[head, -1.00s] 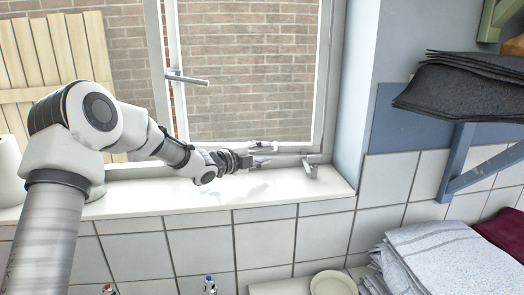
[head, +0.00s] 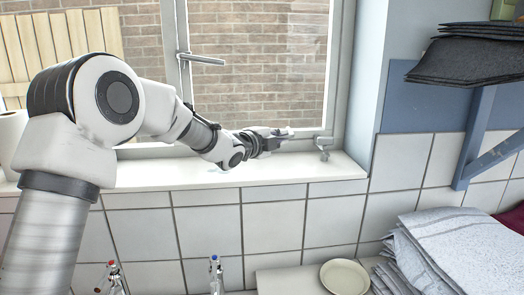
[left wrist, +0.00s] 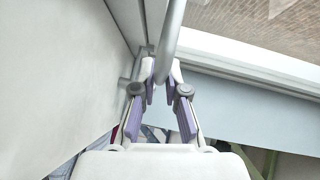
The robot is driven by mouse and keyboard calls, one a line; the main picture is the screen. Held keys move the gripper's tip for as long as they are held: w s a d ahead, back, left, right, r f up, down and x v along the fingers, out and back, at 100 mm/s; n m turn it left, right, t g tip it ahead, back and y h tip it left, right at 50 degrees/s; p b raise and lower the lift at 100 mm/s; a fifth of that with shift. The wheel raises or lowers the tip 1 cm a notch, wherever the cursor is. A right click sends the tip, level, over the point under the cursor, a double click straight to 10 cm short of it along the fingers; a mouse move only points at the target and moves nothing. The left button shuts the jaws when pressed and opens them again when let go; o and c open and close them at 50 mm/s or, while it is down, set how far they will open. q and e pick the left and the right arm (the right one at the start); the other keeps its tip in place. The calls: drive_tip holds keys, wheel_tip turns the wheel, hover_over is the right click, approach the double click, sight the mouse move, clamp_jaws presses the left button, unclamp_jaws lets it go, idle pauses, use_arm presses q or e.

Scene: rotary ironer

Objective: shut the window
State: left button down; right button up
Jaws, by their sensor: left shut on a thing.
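The window sash (head: 262,40) is glazed, with a brick wall showing behind it. Its lever handle (head: 205,60) sits on the left stile and points right. A grey metal stay fitting (head: 322,143) is at the frame's lower right, above the white sill (head: 240,172). My left gripper (head: 283,133) is low in front of the sash, just left of that fitting. In the left wrist view its fingers close on a slim grey metal bar (left wrist: 170,45), which seems to be the window stay. My right gripper is in no view.
White tiles (head: 215,230) cover the wall below the sill. Taps (head: 215,272) and a pale bowl (head: 344,277) are below. Folded towels (head: 440,250) lie at right. A blue shelf bracket (head: 475,140) with dark cloths (head: 468,62) juts out at upper right.

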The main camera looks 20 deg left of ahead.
use_arm(q)
drive_tip(key=c, duration=1.4)
unclamp_jaws()
drive_tip(key=shift+o, duration=1)
drive_tip(key=shift+w+d+f, duration=0.1)
drive_tip(key=shift+w+d, duration=0.05)
drive_tip(key=v, duration=1.1)
drive_tip(key=shift+s, duration=0.55)
drive_tip(key=shift+w, duration=0.1)
